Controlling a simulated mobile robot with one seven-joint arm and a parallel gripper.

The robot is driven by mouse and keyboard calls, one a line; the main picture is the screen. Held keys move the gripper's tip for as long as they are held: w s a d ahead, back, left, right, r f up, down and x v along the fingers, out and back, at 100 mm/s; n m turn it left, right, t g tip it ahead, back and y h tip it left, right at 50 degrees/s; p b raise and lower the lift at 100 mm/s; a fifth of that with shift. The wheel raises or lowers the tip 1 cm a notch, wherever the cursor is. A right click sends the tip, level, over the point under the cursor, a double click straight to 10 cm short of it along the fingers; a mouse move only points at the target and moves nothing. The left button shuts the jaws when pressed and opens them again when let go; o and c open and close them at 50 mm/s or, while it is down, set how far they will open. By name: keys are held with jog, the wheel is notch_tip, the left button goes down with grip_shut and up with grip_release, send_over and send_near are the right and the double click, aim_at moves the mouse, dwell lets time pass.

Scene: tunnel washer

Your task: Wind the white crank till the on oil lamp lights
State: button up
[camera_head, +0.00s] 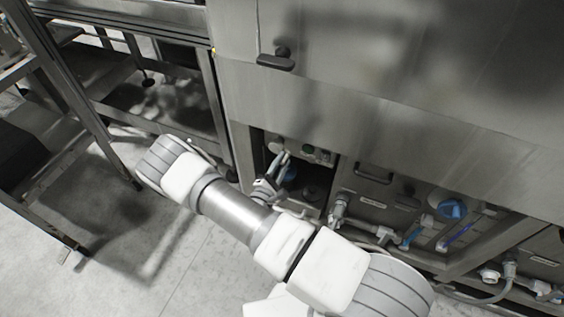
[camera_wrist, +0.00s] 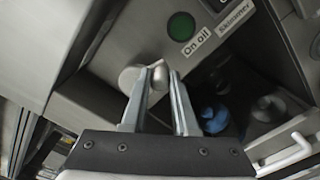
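The white crank (camera_wrist: 130,77) shows in the wrist view as a pale rounded knob on a grey panel. My gripper (camera_wrist: 160,73) has its fingertips at the crank, the left one overlapping it and the right one just to its right. The fingers stand apart with a visible gap; part of the pale knob shows at the tips between them. Whether they touch it is unclear. The on oil lamp (camera_wrist: 181,26) is a dark green round lens above the crank, and looks unlit. In the head view the lamp (camera_head: 307,149) is small, beside my gripper (camera_head: 284,157).
A Skimmer label (camera_wrist: 234,16) sits right of the On oil label (camera_wrist: 197,41). A blue knob (camera_wrist: 213,118) lies in the dark recess below. Pipes and a blue valve (camera_head: 452,209) are to the right. A metal frame (camera_head: 62,90) stands left over open floor.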

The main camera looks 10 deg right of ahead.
jog(key=o, duration=0.4)
jog(key=p+v, duration=0.2)
jog(key=v, duration=1.5)
jog(key=shift+s+a, duration=0.15)
jog(key=shift+s, duration=0.05)
jog(key=shift+r, duration=0.1)
